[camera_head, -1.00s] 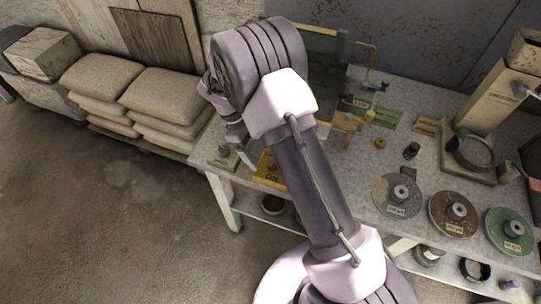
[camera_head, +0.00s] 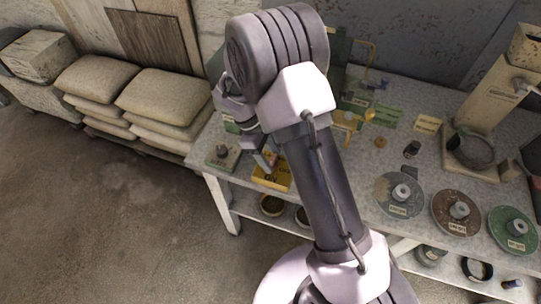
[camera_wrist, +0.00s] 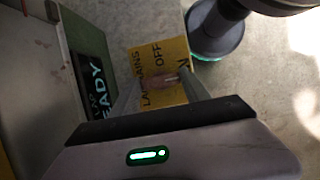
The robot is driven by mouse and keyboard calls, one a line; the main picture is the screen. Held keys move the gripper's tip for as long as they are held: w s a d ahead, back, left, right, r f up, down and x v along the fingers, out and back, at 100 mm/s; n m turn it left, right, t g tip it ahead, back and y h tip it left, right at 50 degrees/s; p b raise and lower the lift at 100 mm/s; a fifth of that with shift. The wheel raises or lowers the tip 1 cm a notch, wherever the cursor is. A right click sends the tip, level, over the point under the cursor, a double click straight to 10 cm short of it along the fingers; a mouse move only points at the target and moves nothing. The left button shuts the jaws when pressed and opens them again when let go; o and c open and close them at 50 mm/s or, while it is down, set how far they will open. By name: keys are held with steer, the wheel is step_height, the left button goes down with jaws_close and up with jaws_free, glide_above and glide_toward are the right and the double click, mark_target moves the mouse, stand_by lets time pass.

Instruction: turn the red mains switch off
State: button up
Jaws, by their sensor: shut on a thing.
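The yellow mains switch box (camera_head: 272,178) sits near the front left edge of the bench. In the wrist view its yellow label (camera_wrist: 150,57) reads "MAINS" and "OFF", with "ON" partly covered. My gripper (camera_head: 266,158) is at the top of the box, and in the wrist view my gripper (camera_wrist: 168,88) has its fingers closed around a small reddish-brown piece, the switch (camera_wrist: 171,80). A bit of red also shows by the fingertips in the head view. The fingers hide most of the switch, so I cannot tell its position.
A black "READY" display (camera_wrist: 90,72) on a green panel stands beside the box. Left of the box is a dark block with a knob (camera_head: 222,156). Grey, brown and green discs (camera_head: 400,194) lie to the right. Sacks (camera_head: 165,100) are stacked left of the bench.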

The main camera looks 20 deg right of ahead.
steer(key=n+p, duration=0.1)
steer(key=n, duration=0.1)
steer(key=n+t+p, duration=0.1)
steer(key=shift+s+r+n+h, duration=0.15)
steer(key=shift+n+h, duration=0.25)
steer(key=n+t+p, duration=0.1)
steer(key=n+t, duration=0.1)
steer(key=n, duration=0.2)
steer(key=shift+s+n, duration=0.15)
steer(key=shift+n, duration=0.15)
steer(key=n, duration=0.1)
steer(key=n+t+b, duration=0.1)
steer(key=n, duration=0.1)
steer(key=n+t+b, duration=0.1)
steer(key=n, duration=0.1)
steer(key=shift+s+f+y, duration=0.1)
steer(key=shift+f+y, duration=0.2)
steer(key=shift+y, duration=0.1)
steer(key=shift+s+r+n+t+y+b, duration=0.1)
steer(key=shift+n+t+y+b, duration=0.35)
steer(key=shift+n+b, duration=1.2)
steer(key=shift+n+t+p, duration=0.25)
steer(key=shift+n+p, duration=0.15)
steer(key=shift+n, duration=0.35)
steer(key=o, duration=1.4)
steer(key=shift+d, duration=0.1)
